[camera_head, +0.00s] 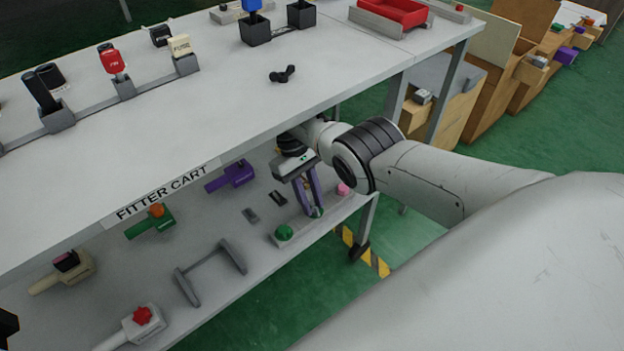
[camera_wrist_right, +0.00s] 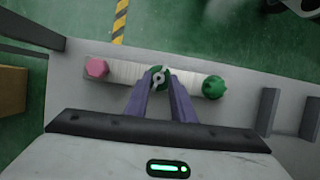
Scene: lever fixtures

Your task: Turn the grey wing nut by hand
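The grey wing nut (camera_wrist_right: 159,78) sits on a round green base on a pale strip, between a pink hexagonal knob (camera_wrist_right: 97,67) and a green lobed knob (camera_wrist_right: 214,87). My right gripper (camera_wrist_right: 161,80) reaches down to it with its two purple fingers apart. The fingertips are at either side of the wing nut, and I cannot tell whether they touch it. In the head view my right gripper (camera_head: 314,211) is over the lower shelf, and its fingers largely hide the nut. The green knob (camera_head: 284,232) and pink knob (camera_head: 343,188) show beside it.
The cart's upper top (camera_head: 200,120) overhangs the lower shelf, close above my right wrist. The lower shelf also holds a grey handle (camera_head: 211,270), a purple fixture (camera_head: 231,176) and a green fixture (camera_head: 151,221). A black wing-shaped part (camera_head: 282,74) lies on the upper top.

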